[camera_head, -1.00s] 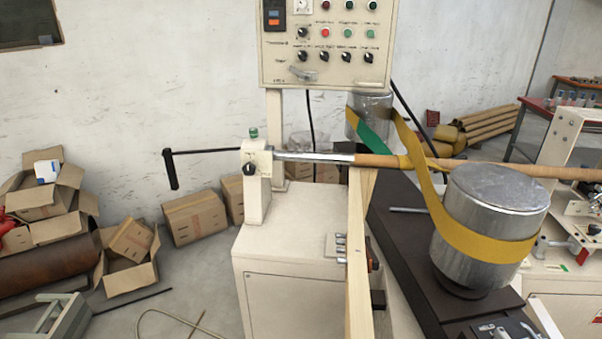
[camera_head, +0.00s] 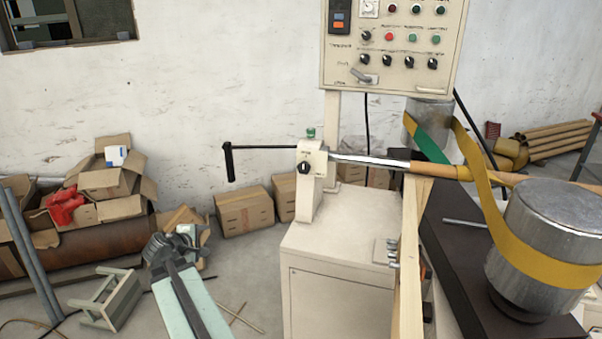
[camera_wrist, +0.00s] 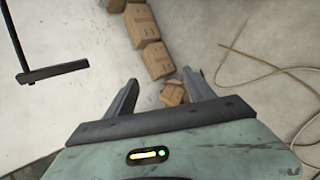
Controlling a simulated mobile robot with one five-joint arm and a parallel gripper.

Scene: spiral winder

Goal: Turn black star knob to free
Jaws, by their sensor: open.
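The black star knob (camera_head: 304,167) sits on the front of the cream bearing block (camera_head: 313,190) on the winder, in the head view. A small print above it is too small to read. My gripper (camera_head: 172,243) is at the lower left of the head view, left of the knob, lower than it and well apart from it. In the wrist view my gripper (camera_wrist: 163,82) has its two fingers spread, with nothing between them but floor and a carton beyond. The knob does not show in the wrist view.
A black crank handle (camera_head: 229,162) sticks out left of the block; it also shows in the wrist view (camera_wrist: 52,72). Cartons (camera_head: 244,208) stand along the wall. A small stool (camera_head: 110,298) is at lower left. The winder cabinet (camera_head: 335,295) stands below the block.

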